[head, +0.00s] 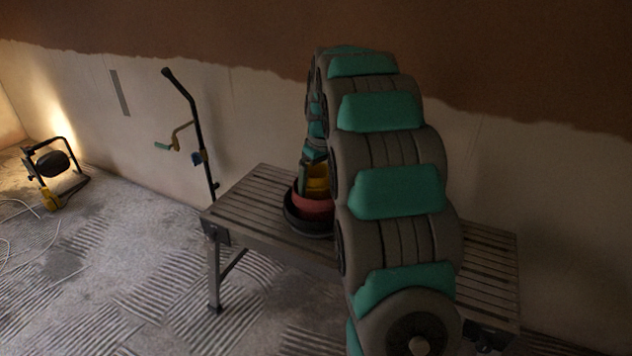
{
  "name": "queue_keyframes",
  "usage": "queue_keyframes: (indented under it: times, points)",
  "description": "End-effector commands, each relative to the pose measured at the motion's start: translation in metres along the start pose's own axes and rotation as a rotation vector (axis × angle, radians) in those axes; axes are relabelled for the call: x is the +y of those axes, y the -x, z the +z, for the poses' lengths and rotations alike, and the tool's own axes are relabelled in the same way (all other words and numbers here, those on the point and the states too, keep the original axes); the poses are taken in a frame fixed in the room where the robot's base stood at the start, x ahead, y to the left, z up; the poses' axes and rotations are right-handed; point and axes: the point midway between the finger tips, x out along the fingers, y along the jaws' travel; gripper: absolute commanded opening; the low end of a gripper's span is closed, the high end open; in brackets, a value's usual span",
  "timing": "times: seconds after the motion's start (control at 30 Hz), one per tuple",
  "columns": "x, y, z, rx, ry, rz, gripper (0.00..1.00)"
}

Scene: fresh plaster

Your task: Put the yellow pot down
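The yellow pot (319,178) shows only in part, on the bench left of my arm; my arm hides its right side. It appears just above or inside a red bowl-like vessel (314,204), which sits in a dark round tub (306,226). I cannot tell whether the pot touches the red vessel. My gripper (306,174) is at the yellow pot, with one finger showing along its left side. The other finger is hidden, so I cannot see whether it grips the pot.
The slatted bench (250,199) has bare room left of the tub and at its right end (487,262). A black-handled stand (193,120) leans at the wall behind.

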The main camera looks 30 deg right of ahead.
Motion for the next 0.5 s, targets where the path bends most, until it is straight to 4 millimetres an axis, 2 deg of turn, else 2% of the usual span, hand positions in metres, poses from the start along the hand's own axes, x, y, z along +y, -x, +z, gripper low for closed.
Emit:
queue_keyframes:
  times: [0.27, 0.5]
  points:
    - [0.001, 0.013, -0.002, 0.003, 0.0, 0.001, 1.0]
    - [0.0, 0.06, -0.002, 0.005, 0.0, 0.001, 1.0]
